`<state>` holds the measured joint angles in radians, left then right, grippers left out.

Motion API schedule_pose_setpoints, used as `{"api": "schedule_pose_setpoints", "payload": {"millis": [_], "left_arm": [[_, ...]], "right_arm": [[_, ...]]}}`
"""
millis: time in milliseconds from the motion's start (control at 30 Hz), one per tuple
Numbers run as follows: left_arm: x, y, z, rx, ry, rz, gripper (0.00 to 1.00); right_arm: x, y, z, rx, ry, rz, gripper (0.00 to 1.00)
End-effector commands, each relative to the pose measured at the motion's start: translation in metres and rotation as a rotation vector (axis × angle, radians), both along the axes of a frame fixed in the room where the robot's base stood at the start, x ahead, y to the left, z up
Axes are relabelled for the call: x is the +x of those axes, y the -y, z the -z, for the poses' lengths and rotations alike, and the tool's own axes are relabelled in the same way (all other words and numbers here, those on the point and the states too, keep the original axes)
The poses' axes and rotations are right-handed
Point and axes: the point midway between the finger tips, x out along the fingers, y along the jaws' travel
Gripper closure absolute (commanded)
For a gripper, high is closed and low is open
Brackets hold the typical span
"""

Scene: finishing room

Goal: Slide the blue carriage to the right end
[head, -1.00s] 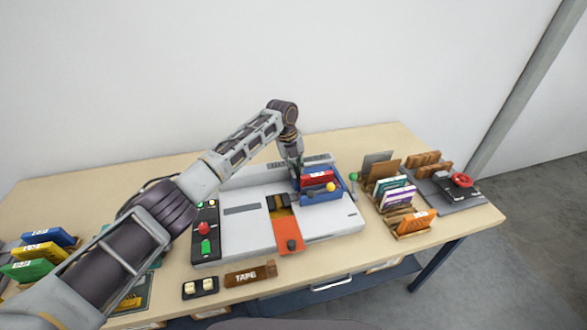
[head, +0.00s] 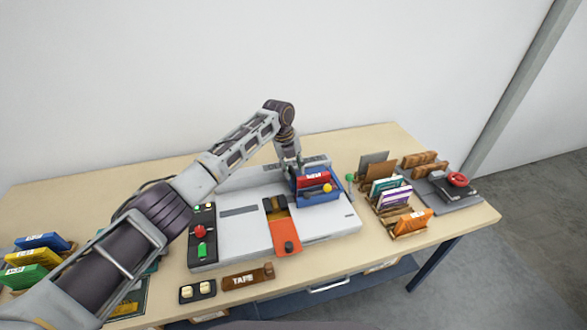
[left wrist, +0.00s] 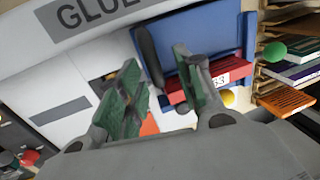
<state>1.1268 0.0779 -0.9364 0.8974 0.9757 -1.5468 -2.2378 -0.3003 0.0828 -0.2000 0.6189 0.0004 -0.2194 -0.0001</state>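The blue carriage (head: 322,196) sits at the right end of the grey gluing machine (head: 240,232), holding a red book (head: 313,180). It also shows in the left wrist view (left wrist: 200,40), with a dark upright handle (left wrist: 148,55) at its left side. My left gripper (head: 295,171) is at the carriage's left rear side. In the left wrist view its green-padded fingers (left wrist: 158,75) are apart, with nothing held between them. The handle shows between the fingertips; I cannot tell whether they touch it. My right gripper is not in view.
An orange plate (head: 284,236) lies at the machine's middle. A control panel with red and green buttons (head: 202,232) is at its left. A green-knobbed lever (head: 349,178) and racks of books (head: 392,196) stand to the right. A TAPE block (head: 247,277) lies in front.

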Motion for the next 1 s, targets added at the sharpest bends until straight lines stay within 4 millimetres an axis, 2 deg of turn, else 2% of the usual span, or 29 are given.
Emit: {"api": "schedule_pose_setpoints", "payload": {"millis": [267,700,1000], "left_arm": [[0.000,-0.005,-0.028,-0.001,0.003,-0.001,0.65],[-0.004,-0.016,-0.090,0.000,0.002,0.001,0.65],[-0.005,-0.020,-0.112,-0.001,0.001,0.000,0.65]], "right_arm": [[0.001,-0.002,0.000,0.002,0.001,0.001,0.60],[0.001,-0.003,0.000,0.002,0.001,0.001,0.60],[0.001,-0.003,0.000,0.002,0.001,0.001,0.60]]}}
